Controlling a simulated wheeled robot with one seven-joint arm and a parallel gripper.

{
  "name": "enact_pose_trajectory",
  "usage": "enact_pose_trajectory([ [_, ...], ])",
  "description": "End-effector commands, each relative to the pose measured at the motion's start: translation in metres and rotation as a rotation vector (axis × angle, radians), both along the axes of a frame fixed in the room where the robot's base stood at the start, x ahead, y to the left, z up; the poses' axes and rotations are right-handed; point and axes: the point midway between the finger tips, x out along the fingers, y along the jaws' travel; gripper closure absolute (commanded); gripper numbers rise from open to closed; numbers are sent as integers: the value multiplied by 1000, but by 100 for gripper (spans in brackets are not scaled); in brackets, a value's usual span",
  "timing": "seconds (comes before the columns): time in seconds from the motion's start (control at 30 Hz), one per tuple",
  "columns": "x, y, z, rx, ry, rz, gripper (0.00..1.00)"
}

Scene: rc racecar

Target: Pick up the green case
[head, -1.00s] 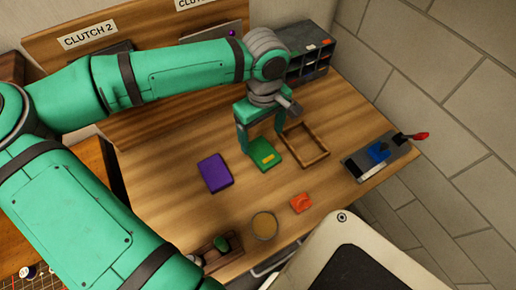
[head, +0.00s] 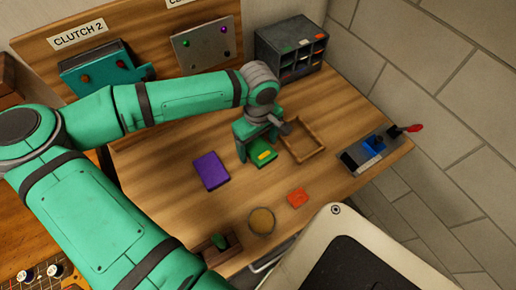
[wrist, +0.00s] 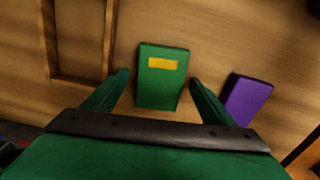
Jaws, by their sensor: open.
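The green case (head: 262,154) lies on the wooden table, with a yellow label on its top. In the wrist view the green case (wrist: 161,82) lies between and just beyond the two fingertips, with a gap on each side. My gripper (head: 258,150) is open and close above the case, partly hiding it in the head view. In the wrist view my gripper (wrist: 158,80) has its fingers on either side of the case's near part. I cannot tell whether the fingertips are level with it.
A purple case (head: 211,171) lies left of the green case. A wooden frame (head: 303,142) lies close on its right. An orange piece (head: 298,198) and a round tan item (head: 262,221) lie nearer the front. A grey organizer (head: 292,48) stands at the back.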

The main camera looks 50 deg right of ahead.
Motion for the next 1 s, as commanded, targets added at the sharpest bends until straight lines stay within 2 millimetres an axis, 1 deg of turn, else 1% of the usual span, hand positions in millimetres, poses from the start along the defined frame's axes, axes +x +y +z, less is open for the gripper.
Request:
enact_pose_trajectory([
  [0.03, 0, 0, 0, 0, 0, 0, 22],
  [0.07, 0, 0, 0, 0, 0, 0, 29],
  [0.1, 0, 0, 0, 0, 0, 0, 39],
  [0.17, 0, 0, 0, 0, 0, 0, 53],
  [0.2, 0, 0, 0, 0, 0, 1, 62],
  [0.23, 0, 0, 0, 0, 0, 1, 68],
  [0.47, 0, 0, 1, 0, 0, 1, 68],
  [0.57, 1, 0, 5, 0, -1, 1, 68],
  [0.67, 1, 0, 16, -2, -3, 1, 68],
  [1.0, 1, 0, 77, -1, -3, 1, 68],
])
